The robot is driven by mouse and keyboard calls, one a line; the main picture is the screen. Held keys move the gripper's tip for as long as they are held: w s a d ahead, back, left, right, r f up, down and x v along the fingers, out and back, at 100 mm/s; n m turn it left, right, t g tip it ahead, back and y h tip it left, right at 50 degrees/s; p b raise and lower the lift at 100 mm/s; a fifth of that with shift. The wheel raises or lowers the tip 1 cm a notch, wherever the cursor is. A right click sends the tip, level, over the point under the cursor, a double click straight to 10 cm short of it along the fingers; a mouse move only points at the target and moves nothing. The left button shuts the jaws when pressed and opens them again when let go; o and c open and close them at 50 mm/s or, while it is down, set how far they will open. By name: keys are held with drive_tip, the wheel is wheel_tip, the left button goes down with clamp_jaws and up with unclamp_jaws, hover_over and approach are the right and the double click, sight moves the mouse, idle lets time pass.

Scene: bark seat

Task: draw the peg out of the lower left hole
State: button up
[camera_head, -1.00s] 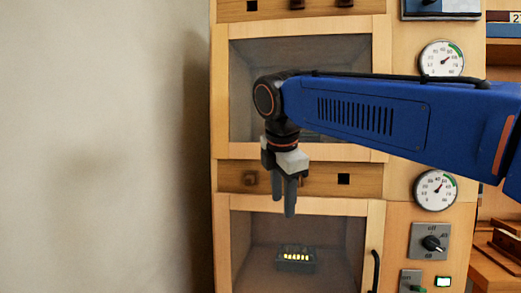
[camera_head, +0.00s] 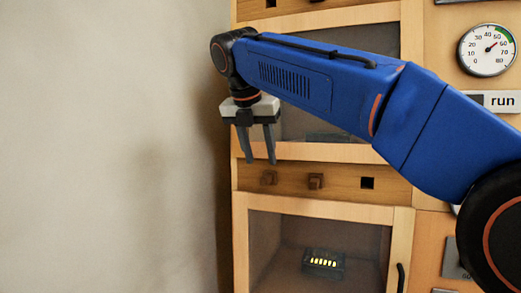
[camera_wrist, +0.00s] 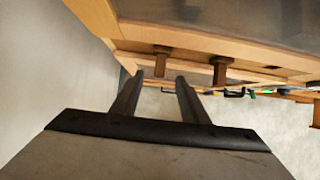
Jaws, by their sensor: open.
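The lower peg rail (camera_head: 340,183) runs across the wooden cabinet. A brown peg sits in its left hole (camera_head: 269,178), and a second peg (camera_head: 316,181) sits in the middle. The right hole (camera_head: 367,183) is empty. My gripper (camera_head: 261,161) is open and empty, pointing down, with its fingertips just above the left peg in the head view. In the wrist view the left peg (camera_wrist: 162,56) shows beyond my fingertips (camera_wrist: 160,77), roughly between them and apart from them. The middle peg (camera_wrist: 220,70) is to the right of the fingers.
Below the rail is a glazed compartment (camera_head: 242,245) with a dark block bearing lit yellow marks (camera_head: 322,262). A dark door handle (camera_head: 400,278) and a dial (camera_head: 487,50) are at right. A pale wall (camera_head: 100,150) stands left, with free room before it.

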sight(265, 177)
drive_tip(key=shift+x, duration=4.65)
clamp_jaws()
drive_tip(key=s+a, duration=0.3)
drive_tip(key=s, duration=0.6)
drive_tip(key=shift+s+a, duration=0.25)
drive_tip(key=shift+s, duration=0.1)
